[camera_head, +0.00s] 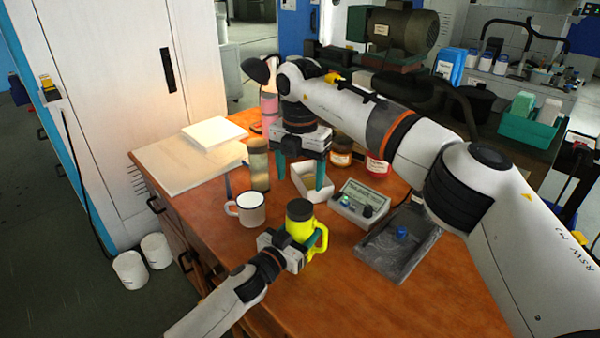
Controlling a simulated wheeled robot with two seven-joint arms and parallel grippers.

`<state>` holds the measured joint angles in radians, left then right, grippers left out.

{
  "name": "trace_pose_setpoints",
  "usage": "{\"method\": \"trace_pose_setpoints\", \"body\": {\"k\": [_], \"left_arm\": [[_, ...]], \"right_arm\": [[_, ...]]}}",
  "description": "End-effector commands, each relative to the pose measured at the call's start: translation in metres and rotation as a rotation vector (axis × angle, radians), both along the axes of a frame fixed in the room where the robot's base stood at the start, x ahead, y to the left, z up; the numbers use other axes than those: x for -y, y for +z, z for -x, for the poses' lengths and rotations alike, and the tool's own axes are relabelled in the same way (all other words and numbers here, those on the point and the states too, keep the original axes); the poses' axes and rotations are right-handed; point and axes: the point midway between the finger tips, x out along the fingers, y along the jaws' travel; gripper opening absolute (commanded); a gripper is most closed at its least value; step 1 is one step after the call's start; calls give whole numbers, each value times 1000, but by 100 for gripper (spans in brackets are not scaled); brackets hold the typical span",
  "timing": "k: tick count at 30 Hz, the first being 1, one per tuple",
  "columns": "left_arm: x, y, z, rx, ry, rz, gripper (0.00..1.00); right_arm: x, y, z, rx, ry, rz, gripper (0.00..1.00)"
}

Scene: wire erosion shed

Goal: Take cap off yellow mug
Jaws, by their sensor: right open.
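The yellow mug (302,227) is near the front of the wooden table, upright, with a dark cap (299,209) on its top. My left gripper (300,240) comes in from the front left and is closed around the mug's body; one green finger shows at its right side, and the other is mostly hidden. I cannot tell whether the mug touches the table. My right gripper (301,180) is open, pointing down behind the mug, its two green fingers apart with nothing held between them. It is apart from the cap.
A white enamel mug (247,209) stands left of the yellow mug. A white open tray (304,188) lies behind it, and a control box (357,204) and a grey tray (377,262) to the right. Several jars and a bottle stand farther back. The table's front right is clear.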

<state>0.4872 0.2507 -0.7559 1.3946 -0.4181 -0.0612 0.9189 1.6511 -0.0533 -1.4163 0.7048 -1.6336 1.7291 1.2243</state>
Motion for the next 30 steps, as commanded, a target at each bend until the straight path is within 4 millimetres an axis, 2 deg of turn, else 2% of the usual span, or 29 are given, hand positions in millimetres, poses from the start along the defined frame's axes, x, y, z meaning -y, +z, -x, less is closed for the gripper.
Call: {"method": "trace_pose_setpoints", "body": {"k": [12,18,24,30], "left_arm": [[0,-1,0,-1,1,-1,0],[0,-1,0,-1,1,-1,0],[0,-1,0,-1,1,-1,0],[0,-1,0,-1,1,-1,0]], "right_arm": [[0,0,0,-1,-865,0,72],[0,0,0,0,-1230,0,72],[0,0,0,0,-1443,0,72],[0,-10,0,-2,-1501,2,72]]}}
